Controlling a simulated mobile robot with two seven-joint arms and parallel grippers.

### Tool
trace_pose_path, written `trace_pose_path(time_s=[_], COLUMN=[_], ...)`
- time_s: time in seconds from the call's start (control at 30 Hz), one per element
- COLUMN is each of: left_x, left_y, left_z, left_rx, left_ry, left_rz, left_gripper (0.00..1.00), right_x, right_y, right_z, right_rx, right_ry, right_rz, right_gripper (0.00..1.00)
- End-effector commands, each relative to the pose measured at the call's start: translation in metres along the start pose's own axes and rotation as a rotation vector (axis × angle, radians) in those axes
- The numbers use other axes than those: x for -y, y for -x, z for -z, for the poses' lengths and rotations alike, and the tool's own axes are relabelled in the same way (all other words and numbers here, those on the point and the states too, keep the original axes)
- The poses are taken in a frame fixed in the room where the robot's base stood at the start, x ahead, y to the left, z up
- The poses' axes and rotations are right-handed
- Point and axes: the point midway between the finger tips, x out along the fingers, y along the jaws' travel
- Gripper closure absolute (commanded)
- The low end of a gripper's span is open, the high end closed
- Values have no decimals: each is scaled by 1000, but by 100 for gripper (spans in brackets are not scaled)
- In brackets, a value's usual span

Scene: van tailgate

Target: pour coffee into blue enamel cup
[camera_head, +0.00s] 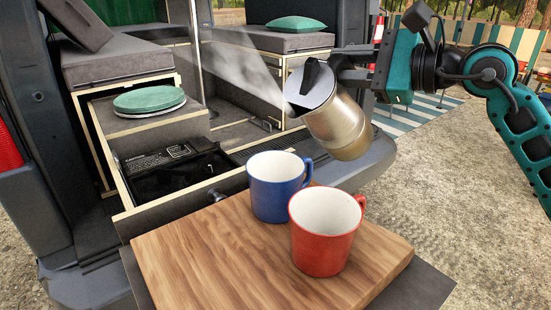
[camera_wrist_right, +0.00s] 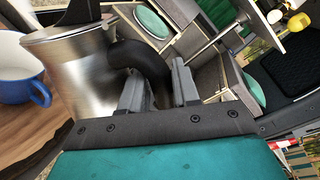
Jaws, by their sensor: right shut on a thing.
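The metal coffee pot (camera_head: 337,125) hangs tilted in the air, its top leaning to the left, above and to the right of the blue enamel cup (camera_head: 272,195). Steam rises by its lid. My right gripper (camera_head: 352,66) is shut on the pot's black handle (camera_wrist_right: 143,60), which also shows in the right wrist view between the fingers (camera_wrist_right: 160,88). No liquid stream shows. The blue cup stands upright on a wooden board and its visible inside is white; its bottom is hidden. It also shows in the right wrist view (camera_wrist_right: 15,90). My left gripper is out of view.
A red enamel cup (camera_head: 322,245) stands in front and to the right of the blue cup. The wooden board (camera_head: 200,255) has free room at the left. Behind it is an open drawer with a black stove (camera_head: 175,165). Green plates (camera_head: 148,99) sit further back.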

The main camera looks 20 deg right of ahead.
Motion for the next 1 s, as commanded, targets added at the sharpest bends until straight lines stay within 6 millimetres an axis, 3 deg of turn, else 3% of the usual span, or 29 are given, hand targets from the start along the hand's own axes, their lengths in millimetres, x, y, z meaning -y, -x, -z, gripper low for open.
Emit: trace_pose_path(time_s=[1.0], left_x=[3], left_y=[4], left_z=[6], left_rx=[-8], left_ry=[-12], left_rz=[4], left_gripper=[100], right_x=[-5], right_y=[-1], right_z=[-11], right_rx=[-38], right_ry=[237], right_rz=[-3], right_gripper=[100])
